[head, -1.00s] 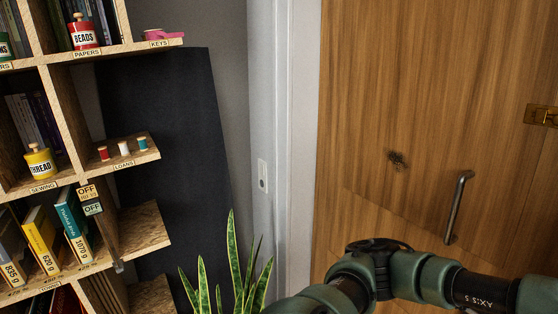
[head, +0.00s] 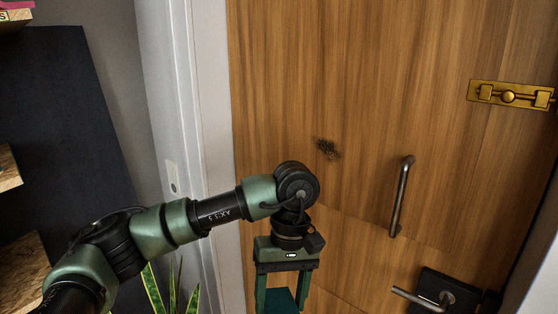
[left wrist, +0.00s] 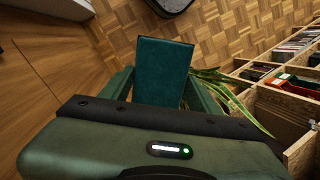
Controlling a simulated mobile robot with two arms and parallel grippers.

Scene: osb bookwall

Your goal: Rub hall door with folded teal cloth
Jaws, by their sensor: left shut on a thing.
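The wooden hall door (head: 350,60) fills the middle and right of the head view. A dark smudge (head: 327,149) marks its surface left of the upright bar handle. My left gripper (head: 284,295) hangs in front of the door, below and left of the smudge, fingers pointing down. It is shut on the folded teal cloth (left wrist: 162,72), which shows as a flat dark teal rectangle in the left wrist view. In the head view only a part of the cloth (head: 280,300) shows between the fingers at the bottom edge. My right gripper is not in view.
The bar handle (head: 401,197), a lever handle (head: 424,299) and a brass latch (head: 511,95) stick out from the door. A spiky plant (head: 160,292) stands low at the left, close to my left arm. The shelf (head: 22,270) is at the left edge.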

